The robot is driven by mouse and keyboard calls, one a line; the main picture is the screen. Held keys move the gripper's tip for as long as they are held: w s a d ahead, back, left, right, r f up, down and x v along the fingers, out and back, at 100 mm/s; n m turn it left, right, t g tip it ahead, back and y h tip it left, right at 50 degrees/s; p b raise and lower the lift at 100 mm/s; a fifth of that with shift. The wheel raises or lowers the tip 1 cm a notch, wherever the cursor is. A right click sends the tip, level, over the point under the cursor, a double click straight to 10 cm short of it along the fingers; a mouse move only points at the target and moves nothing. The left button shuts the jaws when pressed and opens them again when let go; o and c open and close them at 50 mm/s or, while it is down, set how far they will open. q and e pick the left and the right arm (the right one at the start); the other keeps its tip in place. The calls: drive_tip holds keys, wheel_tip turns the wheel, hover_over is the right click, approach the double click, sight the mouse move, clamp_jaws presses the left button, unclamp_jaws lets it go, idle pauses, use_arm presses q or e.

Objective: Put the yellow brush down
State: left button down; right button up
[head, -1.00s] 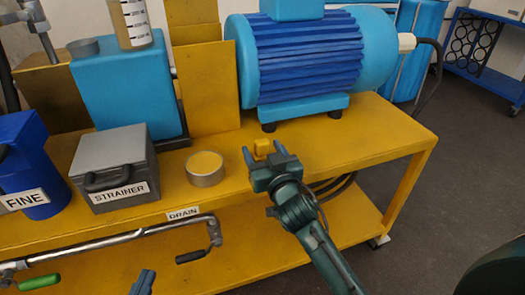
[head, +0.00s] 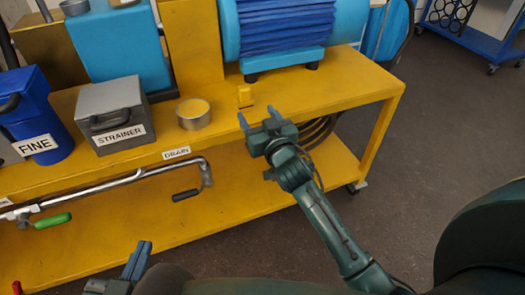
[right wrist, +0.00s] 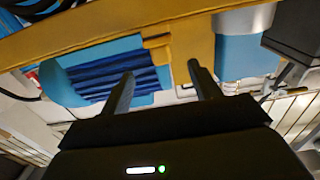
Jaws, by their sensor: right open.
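The yellow brush (head: 245,97) is a small yellow block on the yellow bench top, near its front edge. In the right wrist view the brush (right wrist: 157,45) shows beyond and between the fingertips, apart from them. My right gripper (head: 258,117) is open and empty, just in front of the bench edge and short of the brush. Its two spread fingers also show in the right wrist view (right wrist: 161,72). My left gripper (head: 137,262) is low at the bottom of the head view, away from the brush; its jaw opening is unclear.
On the bench (head: 345,85) stand a round tin (head: 193,116), a grey STRAINER box (head: 118,115), a blue FINE container (head: 36,120) and a blue motor (head: 285,30). The bench right of the brush is clear.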

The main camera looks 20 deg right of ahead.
drive_tip(key=s+a+f+n+g+y, duration=0.1)
drive_tip(key=s+a+n+y, duration=0.1)
drive_tip(key=s, duration=1)
drive_tip(key=s+a+f+n+g+y, duration=0.1)
drive_tip(key=s+a+n+y, duration=0.1)
drive_tip(key=s, duration=1)
drive_tip(key=a+n, duration=0.1)
drive_tip(key=a, duration=0.1)
drive_tip(key=shift+s+a+f+g+y, duration=0.3)
drive_tip(key=shift+s+f+y, duration=0.1)
